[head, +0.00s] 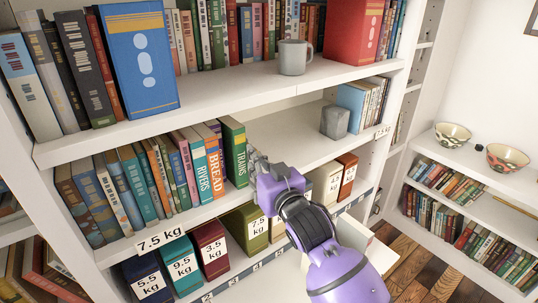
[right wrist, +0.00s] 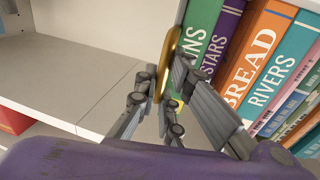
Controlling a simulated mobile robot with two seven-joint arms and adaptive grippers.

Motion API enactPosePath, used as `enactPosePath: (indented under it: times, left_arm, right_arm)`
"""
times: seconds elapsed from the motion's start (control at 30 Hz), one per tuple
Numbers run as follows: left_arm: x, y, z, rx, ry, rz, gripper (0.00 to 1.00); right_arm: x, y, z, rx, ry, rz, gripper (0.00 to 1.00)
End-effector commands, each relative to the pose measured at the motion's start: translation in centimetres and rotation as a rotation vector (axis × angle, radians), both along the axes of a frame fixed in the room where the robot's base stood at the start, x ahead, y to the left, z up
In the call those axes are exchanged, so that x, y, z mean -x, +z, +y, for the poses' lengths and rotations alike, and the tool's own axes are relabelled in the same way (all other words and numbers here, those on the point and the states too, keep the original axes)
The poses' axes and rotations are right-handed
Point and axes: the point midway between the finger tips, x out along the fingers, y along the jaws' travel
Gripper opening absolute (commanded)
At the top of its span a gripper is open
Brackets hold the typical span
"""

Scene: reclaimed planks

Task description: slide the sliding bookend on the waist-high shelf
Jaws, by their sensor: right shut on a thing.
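The waist-high shelf (head: 284,138) is the white middle board of the bookcase. A row of books stands on its left part, ending at the green TRAINS book (head: 233,150). My right gripper (head: 256,168) is at the right end of this row. In the right wrist view its fingers (right wrist: 164,78) are shut on a narrow golden piece, which looks like the sliding bookend (right wrist: 170,55). This piece stands upright close beside the green book (right wrist: 200,28). In the head view the gripper hides it. My left gripper is not in view.
Right of the gripper the shelf is bare up to a grey block (head: 335,121) and a few blue and pale books (head: 352,102). A grey mug (head: 295,57) stands on the shelf above. Boxes with weight labels (head: 248,226) stand below.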

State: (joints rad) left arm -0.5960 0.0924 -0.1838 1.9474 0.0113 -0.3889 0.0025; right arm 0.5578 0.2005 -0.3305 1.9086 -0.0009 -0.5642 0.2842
Motion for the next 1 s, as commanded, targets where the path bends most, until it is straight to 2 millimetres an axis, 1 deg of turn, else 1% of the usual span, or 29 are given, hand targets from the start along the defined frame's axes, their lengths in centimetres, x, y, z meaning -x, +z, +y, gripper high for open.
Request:
enactPosePath:
  times: [0.23, 0.27, 0.3, 0.4, 0.6, 0.7, 0.77, 0.87, 1.0]
  left_arm:
    - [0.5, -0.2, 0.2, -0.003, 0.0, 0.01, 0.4]
    - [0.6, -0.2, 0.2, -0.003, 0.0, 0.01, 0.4]
    - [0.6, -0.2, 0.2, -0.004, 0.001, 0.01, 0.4]
    - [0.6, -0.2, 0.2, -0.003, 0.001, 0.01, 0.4]
    - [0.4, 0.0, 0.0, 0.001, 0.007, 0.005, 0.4]
    - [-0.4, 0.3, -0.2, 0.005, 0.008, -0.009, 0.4]
    - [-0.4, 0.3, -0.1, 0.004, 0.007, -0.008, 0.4]
    - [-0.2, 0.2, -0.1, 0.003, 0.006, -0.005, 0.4]
    - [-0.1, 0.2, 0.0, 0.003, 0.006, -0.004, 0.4]
  right_arm:
    - [0.0, -0.1, 0.1, 0.0, 0.002, 0.0, 0.0]
    - [0.0, -0.1, 0.1, 0.0, 0.002, -0.001, 0.12]
    - [0.0, -0.1, 0.1, 0.0, 0.002, -0.001, 0.17]
    - [0.0, -0.1, 0.0, 0.0, 0.002, -0.001, 0.28]
    - [0.0, 0.0, 0.0, -0.001, 0.001, -0.002, 0.28]
    - [0.1, 0.0, -0.1, -0.001, 0.001, -0.002, 0.28]
    - [0.4, -0.1, -0.2, 0.0, 0.001, -0.001, 0.28]
    - [1.4, -0.1, -0.7, 0.0, 0.001, -0.001, 0.28]
    - [4.1, -0.1, -1.9, 0.0, 0.001, -0.001, 0.28]
